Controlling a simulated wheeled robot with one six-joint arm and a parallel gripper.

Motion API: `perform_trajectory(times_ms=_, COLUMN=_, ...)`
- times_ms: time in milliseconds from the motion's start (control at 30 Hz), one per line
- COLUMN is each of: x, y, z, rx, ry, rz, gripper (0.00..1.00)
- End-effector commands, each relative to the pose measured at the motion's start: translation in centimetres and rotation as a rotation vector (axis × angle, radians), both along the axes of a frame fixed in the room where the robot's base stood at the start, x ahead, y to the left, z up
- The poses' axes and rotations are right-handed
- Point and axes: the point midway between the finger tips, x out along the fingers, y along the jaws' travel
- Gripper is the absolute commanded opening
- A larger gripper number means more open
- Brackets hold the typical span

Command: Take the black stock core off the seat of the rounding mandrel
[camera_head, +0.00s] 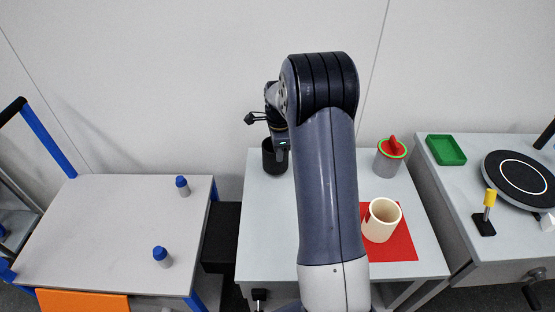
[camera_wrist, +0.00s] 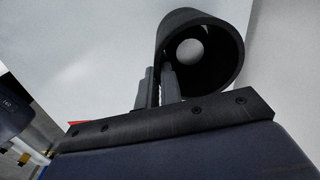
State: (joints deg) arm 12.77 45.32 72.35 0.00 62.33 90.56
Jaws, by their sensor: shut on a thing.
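The black stock core (camera_head: 274,158) is a dark hollow cylinder at the back left of the middle table. My gripper (camera_head: 279,137) is at its upper rim, partly hidden by my arm. In the wrist view the core (camera_wrist: 225,60) shows as a black tube with a small bright round opening at its far end. My gripper's fingers (camera_wrist: 159,86) are shut on the core's wall at the left of its mouth. I cannot tell whether the core touches anything below. I cannot make out the rounding mandrel or its seat for sure.
A grey cylinder with green rim and red top (camera_head: 390,158) and a cream tube (camera_head: 382,220) on a red mat (camera_head: 404,247) stand to the right. The left table (camera_head: 100,225) holds two blue-capped pieces. A green tray (camera_head: 446,150) and black disc (camera_head: 518,180) are on the right table.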

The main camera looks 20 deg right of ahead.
Motion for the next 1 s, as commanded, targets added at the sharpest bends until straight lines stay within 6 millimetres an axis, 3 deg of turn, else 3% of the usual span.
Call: perform_trajectory(times_ms=1000, x=0.0, y=0.0, z=4.3, rx=0.000, ry=-0.001, rz=0.000, gripper=0.00)
